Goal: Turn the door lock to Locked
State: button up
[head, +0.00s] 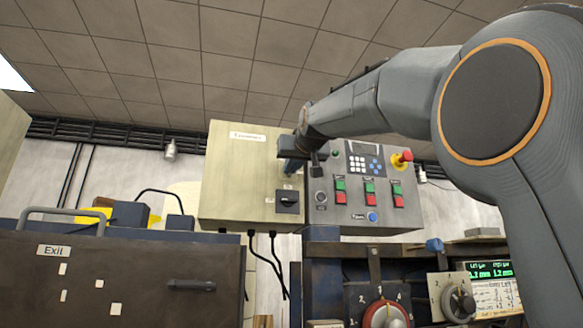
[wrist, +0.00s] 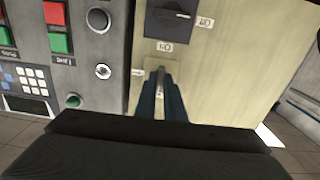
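My gripper (wrist: 160,92) is at the front of the beige cabinet (head: 238,180), above its black rotary switch; it also shows from the side in the head view (head: 291,168). In the wrist view, which is upside down, its two blue-grey fingers are close together. A small pale metallic piece shows between the fingertips; it may be the door lock, but the fingers hide most of it. I cannot tell whether they touch it. The lock's position cannot be read.
The black rotary switch (head: 287,201) is close below my gripper and also shows in the wrist view (wrist: 170,20). A grey control panel (head: 333,217) with buttons and a red emergency stop (head: 402,158) adjoins on the right. A brown Exit panel (head: 110,290) is lower left.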

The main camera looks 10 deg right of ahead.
jog(key=o, duration=0.4)
jog(key=s+b, duration=0.2)
jog(key=s, duration=0.5)
jog(key=shift+s, duration=0.4)
jog(key=shift+s+a, duration=0.1)
jog(key=shift+a, duration=0.05)
